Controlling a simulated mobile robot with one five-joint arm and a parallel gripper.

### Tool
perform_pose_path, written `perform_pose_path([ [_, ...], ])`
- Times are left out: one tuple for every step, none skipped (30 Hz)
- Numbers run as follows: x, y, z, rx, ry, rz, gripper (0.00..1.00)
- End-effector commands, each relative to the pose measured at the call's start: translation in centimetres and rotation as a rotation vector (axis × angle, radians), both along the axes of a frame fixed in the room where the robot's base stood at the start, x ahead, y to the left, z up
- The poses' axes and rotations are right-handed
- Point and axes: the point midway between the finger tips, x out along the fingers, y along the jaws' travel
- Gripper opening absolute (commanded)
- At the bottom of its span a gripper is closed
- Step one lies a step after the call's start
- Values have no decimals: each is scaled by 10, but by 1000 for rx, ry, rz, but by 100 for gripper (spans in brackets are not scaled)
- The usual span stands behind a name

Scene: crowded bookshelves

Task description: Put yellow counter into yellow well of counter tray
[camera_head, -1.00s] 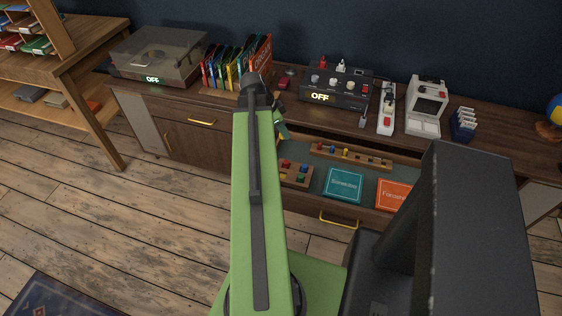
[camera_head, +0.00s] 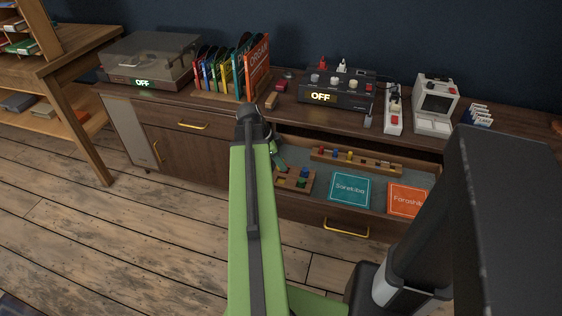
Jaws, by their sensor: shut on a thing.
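The small wooden counter tray (camera_head: 311,182) lies in the open drawer at its left end, with small red, blue and green counters in it. My gripper (camera_head: 276,158) shows only in part beside the far end of my green arm, just above the tray's back left corner. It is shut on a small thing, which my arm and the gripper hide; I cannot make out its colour. I cannot pick out the yellow counter, and the yellow well is not clear at this size.
The open drawer (camera_head: 330,186) also holds a long wooden peg rack (camera_head: 384,165), a teal box (camera_head: 349,189) and an orange box (camera_head: 408,199). On the cabinet top stand a turntable (camera_head: 147,58), upright record sleeves (camera_head: 230,68), a black device marked OFF (camera_head: 335,90) and white devices.

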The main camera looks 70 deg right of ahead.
Motion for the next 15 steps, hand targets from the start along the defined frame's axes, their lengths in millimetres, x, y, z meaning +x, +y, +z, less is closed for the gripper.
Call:
perform_pose_path([
  [0,0,-9,0,0,0,0],
  [0,0,-12,0,0,0,0],
  [0,0,-16,0,0,0,0],
  [0,0,-19,0,0,0,0],
  [0,0,-22,0,0,1,0],
  [0,0,-25,0,0,1,0],
  [0,0,-28,0,0,1,0],
  [0,0,-31,0,0,1,0],
  [0,0,-35,0,0,1,0],
  [0,0,-37,0,0,1,0],
  [0,0,-40,0,0,1,0],
  [0,0,-44,0,0,1,0],
  [1,0,-47,0,0,1,0],
  [0,0,-49,0,0,1,0],
  [1,0,-53,0,0,1,0],
])
